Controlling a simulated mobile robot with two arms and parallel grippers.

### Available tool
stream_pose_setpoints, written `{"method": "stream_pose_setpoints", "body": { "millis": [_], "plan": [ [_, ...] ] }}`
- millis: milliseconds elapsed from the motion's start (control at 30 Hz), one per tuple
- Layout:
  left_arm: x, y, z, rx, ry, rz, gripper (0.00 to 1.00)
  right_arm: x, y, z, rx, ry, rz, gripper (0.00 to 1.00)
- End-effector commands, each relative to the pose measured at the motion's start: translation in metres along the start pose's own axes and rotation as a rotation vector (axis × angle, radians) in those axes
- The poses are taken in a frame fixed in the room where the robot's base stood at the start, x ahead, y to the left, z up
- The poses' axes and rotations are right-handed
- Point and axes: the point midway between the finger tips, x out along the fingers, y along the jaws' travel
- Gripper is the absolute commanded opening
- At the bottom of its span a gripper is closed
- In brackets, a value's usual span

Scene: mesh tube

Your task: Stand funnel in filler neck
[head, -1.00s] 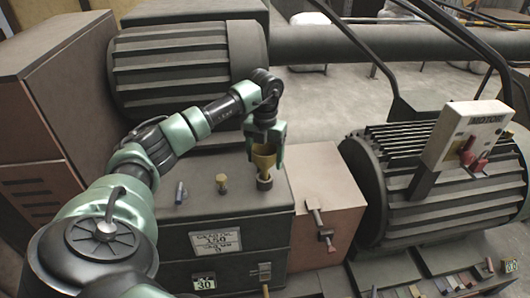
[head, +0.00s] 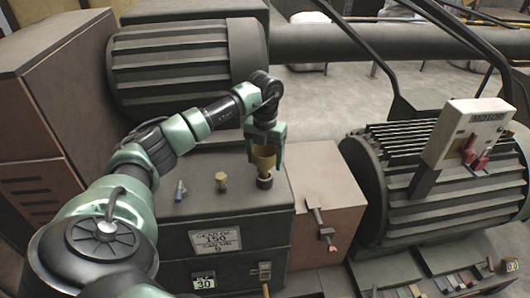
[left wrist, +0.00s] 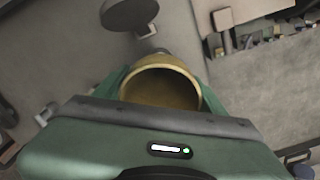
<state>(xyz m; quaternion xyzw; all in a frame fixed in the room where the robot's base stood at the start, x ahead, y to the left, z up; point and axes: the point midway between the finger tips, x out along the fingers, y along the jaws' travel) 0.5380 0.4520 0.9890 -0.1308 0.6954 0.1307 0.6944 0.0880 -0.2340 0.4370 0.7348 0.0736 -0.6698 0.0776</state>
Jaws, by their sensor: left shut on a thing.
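The yellow-brown funnel (head: 264,164) is held by my left gripper (head: 265,153) over the top of the dark gearbox. In the left wrist view, the funnel's wide mouth (left wrist: 160,92) faces the camera between the green fingers. The filler neck (head: 265,182) is a short dark cylinder with a lighter top, directly below the funnel in the head view. The funnel looks about upright. Its lower end meets the top of the neck in the picture, but I cannot tell whether it is inside. My right gripper is not in view.
On the dark gearbox (head: 200,211), a brass cap (head: 221,181) and a small blue-grey fitting (head: 180,190) stand left of the neck. A reddish box (head: 325,180) with a lever (head: 320,222) adjoins it. A ribbed motor (head: 425,205) stands at right.

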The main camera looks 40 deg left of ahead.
Motion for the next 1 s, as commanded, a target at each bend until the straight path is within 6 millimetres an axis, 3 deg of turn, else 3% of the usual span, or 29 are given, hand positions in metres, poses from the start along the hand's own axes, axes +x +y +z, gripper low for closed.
{"method": "stream_pose_setpoints", "body": {
  "millis": [1000],
  "plan": [
    [0.013, 0.0, 0.0, 0.0, 0.0, 0.0, 0.28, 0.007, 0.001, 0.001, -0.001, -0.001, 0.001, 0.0]
  ]
}}
